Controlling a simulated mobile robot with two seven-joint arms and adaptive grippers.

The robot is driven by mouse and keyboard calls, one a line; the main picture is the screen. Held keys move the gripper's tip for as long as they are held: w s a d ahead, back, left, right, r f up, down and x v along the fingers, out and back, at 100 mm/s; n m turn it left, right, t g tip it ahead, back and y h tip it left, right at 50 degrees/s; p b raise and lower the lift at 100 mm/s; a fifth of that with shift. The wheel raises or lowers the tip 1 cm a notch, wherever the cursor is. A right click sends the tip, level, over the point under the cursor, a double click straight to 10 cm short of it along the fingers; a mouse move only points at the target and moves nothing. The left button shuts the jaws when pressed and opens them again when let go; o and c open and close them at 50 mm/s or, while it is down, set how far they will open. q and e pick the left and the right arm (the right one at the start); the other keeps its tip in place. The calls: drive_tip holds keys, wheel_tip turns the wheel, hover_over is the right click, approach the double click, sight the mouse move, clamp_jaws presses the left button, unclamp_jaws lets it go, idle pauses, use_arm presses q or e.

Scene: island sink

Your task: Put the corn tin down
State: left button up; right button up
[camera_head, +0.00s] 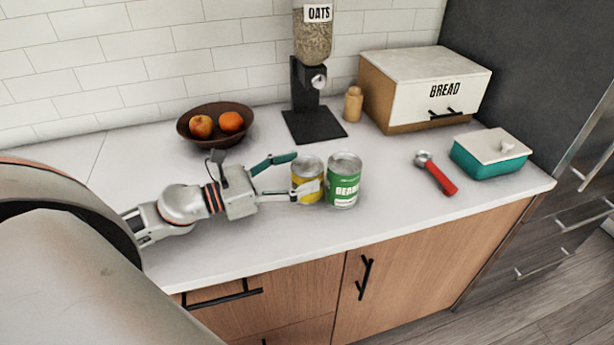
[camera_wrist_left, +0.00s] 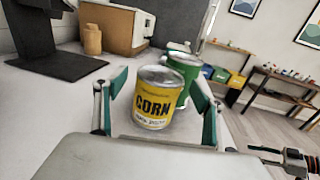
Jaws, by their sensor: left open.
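The corn tin (camera_wrist_left: 155,98) is yellow with a silver lid and stands upright on the white counter (camera_head: 400,215). In the head view the corn tin (camera_head: 307,178) is partly hidden by a finger of my left gripper (camera_head: 292,176). My left gripper is open, with one finger on each side of the tin. In the left wrist view there are gaps between the tin and the fingers of my left gripper (camera_wrist_left: 158,112). A green beans tin (camera_head: 345,180) stands upright just right of the corn tin.
A brown bowl with fruit (camera_head: 216,124) and a black oats dispenser (camera_head: 312,105) stand behind. A bread box (camera_head: 425,88), a small wooden bottle (camera_head: 353,104), a red-handled scoop (camera_head: 437,175) and a teal butter dish (camera_head: 490,154) are at right. The front counter is clear.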

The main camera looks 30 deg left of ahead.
use_arm(q)
drive_tip(key=shift+w+d, duration=0.25)
drive_tip(key=shift+w, duration=0.2)
use_arm(e)
drive_tip(key=shift+r, duration=0.25)
use_arm(q)
drive_tip(key=c, duration=1.6)
drive_tip(key=shift+r+p, duration=3.3)
drive_tip(key=shift+r, duration=6.75)
drive_tip(key=shift+c, duration=0.2)
use_arm(e)
drive_tip(key=shift+h, duration=0.4)
drive_tip(key=shift+s+d+r, duration=0.15)
drive_tip(key=shift+d+r, duration=0.1)
drive_tip(key=shift+r, duration=0.4)
drive_tip(key=shift+s+d+r, duration=0.1)
drive_tip(key=shift+d+r, duration=0.15)
drive_tip(key=shift+r, duration=0.35)
drive_tip(key=shift+s+d+r, duration=0.15)
drive_tip(key=shift+d+r, duration=0.1)
drive_tip(key=shift+r, duration=0.4)
